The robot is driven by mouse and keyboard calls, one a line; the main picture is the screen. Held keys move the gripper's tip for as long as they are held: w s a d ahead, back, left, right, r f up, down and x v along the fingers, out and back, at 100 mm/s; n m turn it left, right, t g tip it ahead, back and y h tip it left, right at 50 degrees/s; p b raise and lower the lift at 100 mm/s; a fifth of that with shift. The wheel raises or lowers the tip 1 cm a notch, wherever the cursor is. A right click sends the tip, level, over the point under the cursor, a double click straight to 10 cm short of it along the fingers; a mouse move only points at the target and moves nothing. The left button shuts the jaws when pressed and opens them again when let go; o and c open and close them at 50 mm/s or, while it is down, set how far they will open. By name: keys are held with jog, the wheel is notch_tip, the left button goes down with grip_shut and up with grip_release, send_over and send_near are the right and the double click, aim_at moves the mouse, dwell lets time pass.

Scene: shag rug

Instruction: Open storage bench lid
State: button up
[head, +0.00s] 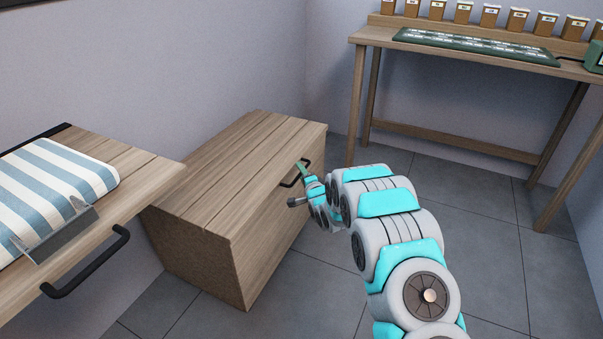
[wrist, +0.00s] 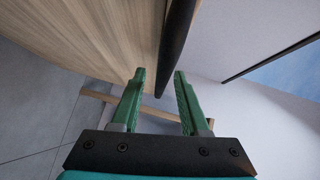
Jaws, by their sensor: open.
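The storage bench (head: 205,190) is a wooden box with a planked top, standing against the wall in the middle of the head view. Its top lies flat and shut. A black bar handle (head: 288,183) is on the upper part of its front. My gripper (head: 303,168) is at this handle. In the wrist view my gripper (wrist: 160,74) has its two green fingers apart. The dark handle bar (wrist: 177,45) runs between the fingertips, nearer the right one. I cannot tell whether either finger touches it. The wooden front (wrist: 110,30) fills the upper left there.
A wooden unit (head: 150,165) with a striped cushion (head: 55,190), a grey bracket (head: 58,235) and a black handle (head: 85,265) is at the left. A wooden desk (head: 450,65) with several small boxes stands at the back right. The tiled floor (head: 310,290) before the bench is clear.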

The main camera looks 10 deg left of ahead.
jog(key=shift+c, duration=0.3)
grip_shut()
dwell(1.1)
